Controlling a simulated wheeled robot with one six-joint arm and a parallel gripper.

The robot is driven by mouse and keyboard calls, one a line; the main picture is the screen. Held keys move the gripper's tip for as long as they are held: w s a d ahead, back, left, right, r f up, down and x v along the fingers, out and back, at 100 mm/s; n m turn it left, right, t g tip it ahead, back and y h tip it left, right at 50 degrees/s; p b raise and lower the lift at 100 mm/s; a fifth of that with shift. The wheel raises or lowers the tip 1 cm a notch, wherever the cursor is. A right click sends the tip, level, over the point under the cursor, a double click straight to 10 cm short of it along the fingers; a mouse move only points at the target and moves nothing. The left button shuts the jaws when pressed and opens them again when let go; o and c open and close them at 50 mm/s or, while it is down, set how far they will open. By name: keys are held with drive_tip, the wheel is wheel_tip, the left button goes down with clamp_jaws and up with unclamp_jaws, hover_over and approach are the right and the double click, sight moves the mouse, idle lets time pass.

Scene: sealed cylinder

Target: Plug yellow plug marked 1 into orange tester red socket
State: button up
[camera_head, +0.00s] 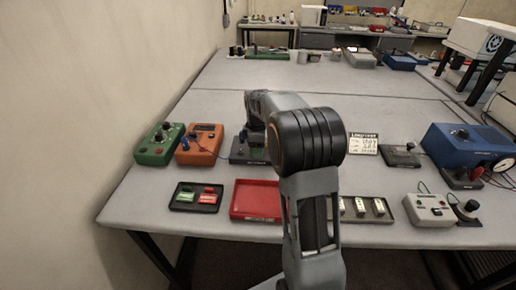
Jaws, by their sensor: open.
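The orange tester (200,148) stands at the left of the table, right of the green tester (158,146). It has a dark display near its top; its red socket is too small to make out. I cannot make out a yellow plug or a mark 1. My arm crosses the middle of the view and its far end bends down near the dark block; the gripper's fingers are hidden behind it.
A black tray (183,207) with green and red pieces and a red tray (237,213) lie in front. Right are a tray of light pieces (380,217), a grey box (428,218) and a blue unit (455,150). A wall borders the left. The table behind is mostly clear.

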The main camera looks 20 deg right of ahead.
drive_tip(key=shift+c, duration=0.2)
clamp_jaws()
idle(0.5)
drive_tip(key=shift+r, duration=0.15)
drive_tip(key=shift+r+p, duration=2.6)
drive_tip(key=shift+r, duration=0.3)
